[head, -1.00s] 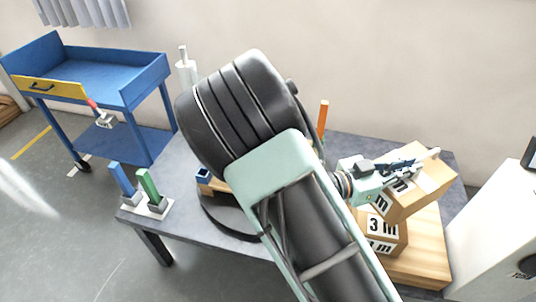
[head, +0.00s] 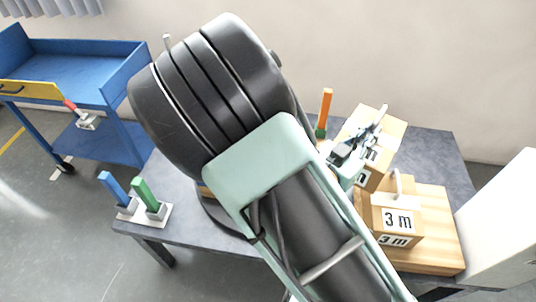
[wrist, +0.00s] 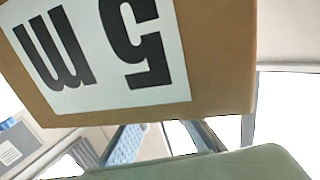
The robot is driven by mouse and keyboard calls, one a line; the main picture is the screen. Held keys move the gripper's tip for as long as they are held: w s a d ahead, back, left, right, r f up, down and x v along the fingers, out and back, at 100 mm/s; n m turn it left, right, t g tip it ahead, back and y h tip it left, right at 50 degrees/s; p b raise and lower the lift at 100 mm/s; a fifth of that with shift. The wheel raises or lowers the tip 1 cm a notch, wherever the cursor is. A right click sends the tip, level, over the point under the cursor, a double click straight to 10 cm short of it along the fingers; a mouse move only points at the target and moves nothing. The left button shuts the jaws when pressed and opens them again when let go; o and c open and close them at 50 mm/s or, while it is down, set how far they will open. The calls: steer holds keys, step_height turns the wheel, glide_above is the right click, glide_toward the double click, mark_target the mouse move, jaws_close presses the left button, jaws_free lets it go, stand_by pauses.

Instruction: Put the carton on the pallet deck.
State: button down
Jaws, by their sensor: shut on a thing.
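My gripper (head: 364,142) is shut on a brown carton (head: 391,127), held tilted above the back of the table. The pale wooden pallet deck (head: 436,222) lies on the right part of the table. The held carton is behind and left of the deck in the picture. A second carton (head: 394,217), marked "3 m", sits on the deck's left part.
An orange post (head: 326,103) stands left of the held carton. A white box-like body (head: 505,225) stands close right of the deck. Blue (head: 113,187) and green (head: 146,195) posts stand at the table's left. A blue cart (head: 70,75) is beyond. The deck's right side is clear.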

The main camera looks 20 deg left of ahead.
steer(key=s+a+f+n+t+y, duration=0.1)
steer(key=s+a+n+y, duration=0.1)
steer(key=a+y, duration=0.25)
steer(key=s+a+f+n+y, duration=0.1)
steer(key=s+a+n+y, duration=0.15)
steer(key=a, duration=0.25)
steer(key=w+a+f+b, duration=0.3)
steer(key=w+a+f, duration=0.5)
steer(key=a+f, duration=0.3)
steer(key=shift+a+f+b, duration=0.3)
steer(key=shift+f+b, duration=0.1)
steer(key=shift+f, duration=0.7)
steer(key=shift+w+n, duration=0.1)
steer(key=shift+n, duration=0.15)
steer(key=shift+f, duration=0.25)
steer(key=c, duration=2)
jaws_free()
steer(key=shift+c, duration=0.2)
steer(key=shift+r, duration=0.1)
